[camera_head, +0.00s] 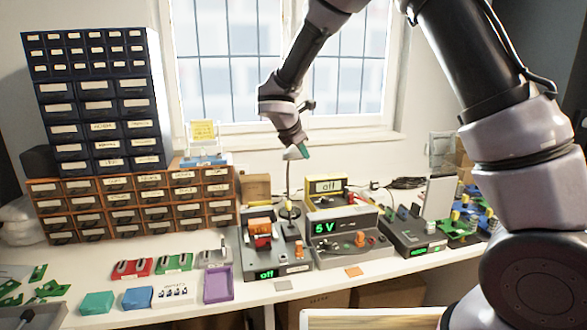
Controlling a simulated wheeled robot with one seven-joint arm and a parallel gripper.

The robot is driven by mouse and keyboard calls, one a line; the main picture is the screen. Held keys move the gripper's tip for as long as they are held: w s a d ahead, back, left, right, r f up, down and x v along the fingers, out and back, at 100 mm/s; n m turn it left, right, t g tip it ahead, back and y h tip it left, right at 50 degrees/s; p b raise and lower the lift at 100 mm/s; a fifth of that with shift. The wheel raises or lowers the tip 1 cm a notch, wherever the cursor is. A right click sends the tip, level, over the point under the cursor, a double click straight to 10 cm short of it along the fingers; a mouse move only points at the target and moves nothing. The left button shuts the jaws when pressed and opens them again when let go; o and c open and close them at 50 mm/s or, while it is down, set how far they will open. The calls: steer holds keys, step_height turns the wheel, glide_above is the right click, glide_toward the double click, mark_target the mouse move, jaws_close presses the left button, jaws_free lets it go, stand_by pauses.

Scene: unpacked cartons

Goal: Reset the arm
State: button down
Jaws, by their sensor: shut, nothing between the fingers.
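My arm rises at the right, crosses the top of the view and bends down in front of the window. My gripper (297,152) hangs at its end, above the workbench (330,285) and the electronic devices. It is small in the view, with a greenish part at its tip. It is shut, with nothing seen in it, and looks apart from the things below. The near arm links hide part of the bench's right side.
Blue drawer cabinets (97,90) and orange drawers (135,205) stand at the left. A "5 V" device (345,240), an "off" device (270,250) and circuit boards (475,205) crowd the bench. A purple tray (218,285) lies near the front. Air around my gripper looks free.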

steer(key=s+d+r+m+g+y, duration=0.1)
steer(key=s+d+r+m, duration=0.55)
steer(key=d, duration=0.25)
steer(key=s+d+r+m+g+y, duration=0.1)
steer(key=s+d+r+m+g, duration=0.1)
steer(key=s+d+r+m, duration=0.55)
steer(key=s+d+r+m+t+y, duration=0.1)
steer(key=s+d+r+m+y, duration=0.1)
steer(key=s+m, duration=0.5)
steer(key=s+d+r+m+t+y, duration=0.1)
steer(key=s+d+r+m+y, duration=0.1)
steer(key=s+d+m, duration=0.3)
steer(key=s+m, duration=0.2)
steer(key=s, duration=0.1)
steer(key=shift+t, duration=0.3)
